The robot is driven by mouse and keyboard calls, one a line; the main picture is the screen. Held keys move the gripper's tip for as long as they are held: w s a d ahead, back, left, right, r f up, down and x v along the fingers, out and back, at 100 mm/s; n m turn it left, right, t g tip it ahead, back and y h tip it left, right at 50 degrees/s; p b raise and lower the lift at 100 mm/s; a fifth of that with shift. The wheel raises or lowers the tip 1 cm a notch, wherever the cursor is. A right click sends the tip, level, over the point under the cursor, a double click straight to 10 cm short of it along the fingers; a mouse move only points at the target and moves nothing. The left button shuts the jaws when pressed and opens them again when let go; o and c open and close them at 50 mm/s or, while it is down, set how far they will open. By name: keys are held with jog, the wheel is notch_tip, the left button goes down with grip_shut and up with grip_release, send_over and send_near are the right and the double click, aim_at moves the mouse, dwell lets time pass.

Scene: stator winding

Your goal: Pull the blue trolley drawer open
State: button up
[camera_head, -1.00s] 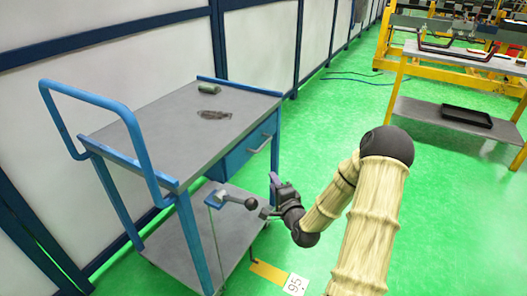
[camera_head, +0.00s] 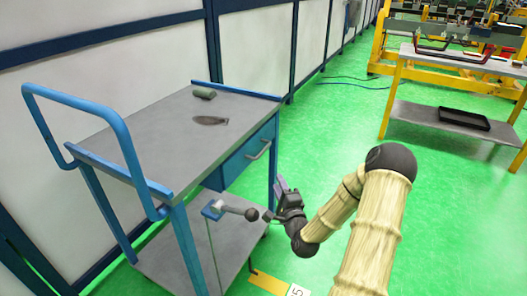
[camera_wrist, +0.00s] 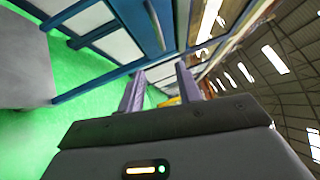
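The blue trolley (camera_head: 150,112) stands at the left with a grey top. Its blue drawer (camera_head: 235,168) is under the top on the right side, and its front looks flush with the frame. A grey bar handle (camera_head: 260,151) crosses the drawer front. My gripper (camera_head: 279,195) is to the right of the trolley, lower than the handle and apart from it. In the wrist view its two purple fingers (camera_wrist: 160,88) stand apart with nothing between them.
A green cylinder (camera_head: 204,93) and a dark flat piece (camera_head: 210,120) lie on the trolley top. A ball-ended lever (camera_head: 250,214) shows near the lower shelf (camera_head: 165,262). A yellow-framed table (camera_head: 440,62) with a black tray (camera_head: 464,118) is at the right.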

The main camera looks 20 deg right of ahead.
aim_at(264, 149)
jog(key=w, duration=0.5)
jog(key=w+d+r+b, duration=0.1)
jog(key=w, duration=0.5)
jog(key=w+d+r+b, duration=0.1)
jog(key=w, duration=0.5)
jog(key=shift+d+r, duration=0.1)
jog(key=shift+r, duration=0.1)
grip_shut()
